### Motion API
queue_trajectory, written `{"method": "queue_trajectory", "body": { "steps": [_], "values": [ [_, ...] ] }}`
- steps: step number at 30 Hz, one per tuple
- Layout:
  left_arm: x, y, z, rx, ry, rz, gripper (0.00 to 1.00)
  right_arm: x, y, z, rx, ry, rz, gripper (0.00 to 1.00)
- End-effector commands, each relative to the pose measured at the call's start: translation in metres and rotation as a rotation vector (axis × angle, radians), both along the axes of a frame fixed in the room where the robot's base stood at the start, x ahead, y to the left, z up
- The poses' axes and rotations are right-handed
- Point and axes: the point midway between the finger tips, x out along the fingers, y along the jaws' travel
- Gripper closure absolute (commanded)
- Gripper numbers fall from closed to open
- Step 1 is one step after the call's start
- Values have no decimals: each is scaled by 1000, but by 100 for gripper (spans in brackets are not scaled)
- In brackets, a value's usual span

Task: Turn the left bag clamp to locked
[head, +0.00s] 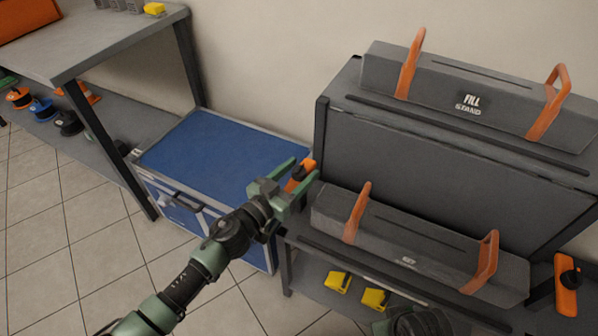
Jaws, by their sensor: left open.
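The left bag clamp (309,165), an orange handle with a dark middle, sits at the left end of the stand. My left gripper (304,169) is open, its two green fingers on either side of the orange handle. I cannot tell whether the fingers touch it. The handle is tilted, its upper end to the right, and partly hidden by the gripper. A second orange clamp (566,290) with a black knob is at the stand's right end, its handle near upright.
The grey fill stand (455,187) bears an upper bag (430,85) and a lower bag (400,245), both with orange straps. Yellow items (375,299) lie on the shelf below. A blue-topped case (215,150) stands left of the stand. A grey table (100,45) is further left.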

Motion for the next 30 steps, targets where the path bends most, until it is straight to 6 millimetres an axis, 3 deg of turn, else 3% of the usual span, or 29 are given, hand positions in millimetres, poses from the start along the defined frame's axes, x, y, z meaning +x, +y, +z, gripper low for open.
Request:
{"method": "queue_trajectory", "body": {
  "steps": [2, 6, 8, 30],
  "values": [
    [0, 0, 0, 0, 0, 0, 50, 0, 0, 0, 0, 0, 0, 64],
    [-1, 0, 0, 0, 0, -1, 89, 0, 0, 0, 0, 0, 0, 64],
    [-1, 0, 0, 0, 0, -1, 100, 0, 0, 0, 0, 0, 0, 64],
    [-1, -1, -1, -4, 4, -2, 100, 0, 0, 0, 0, -1, 0, 64]
  ]
}}
